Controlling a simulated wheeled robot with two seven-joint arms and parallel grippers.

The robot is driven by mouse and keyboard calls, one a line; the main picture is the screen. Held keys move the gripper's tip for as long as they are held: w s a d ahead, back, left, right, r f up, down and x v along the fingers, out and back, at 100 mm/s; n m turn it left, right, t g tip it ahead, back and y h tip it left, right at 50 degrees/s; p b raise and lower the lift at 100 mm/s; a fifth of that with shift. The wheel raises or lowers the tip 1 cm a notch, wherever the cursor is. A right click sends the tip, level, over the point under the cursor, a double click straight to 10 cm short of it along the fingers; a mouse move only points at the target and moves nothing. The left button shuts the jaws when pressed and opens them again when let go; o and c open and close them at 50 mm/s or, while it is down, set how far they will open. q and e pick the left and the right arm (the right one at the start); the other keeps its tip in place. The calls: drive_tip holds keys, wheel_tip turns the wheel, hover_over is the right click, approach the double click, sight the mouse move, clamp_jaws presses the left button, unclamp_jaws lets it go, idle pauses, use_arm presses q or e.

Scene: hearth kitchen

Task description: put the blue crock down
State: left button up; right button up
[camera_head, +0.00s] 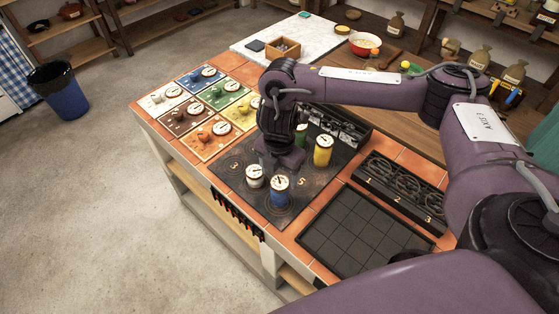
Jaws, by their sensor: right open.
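The blue crock (279,194), with a pale dial-like lid, stands upright on the dark numbered board (236,160) near its front edge. My right gripper (280,164) points down just behind the blue crock and is open. The arm and gripper body hide part of the board, and I cannot tell whether the fingers touch the crock. My left gripper is out of view.
A white crock (254,177) stands close left of the blue one. A yellow crock (323,151) stands behind to the right. A black gridded tray (352,235) is empty at right, beside a numbered rack (401,188). Coloured tiles (205,135) with dials lie at left.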

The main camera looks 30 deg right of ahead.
drive_tip(key=shift+r, duration=1.5)
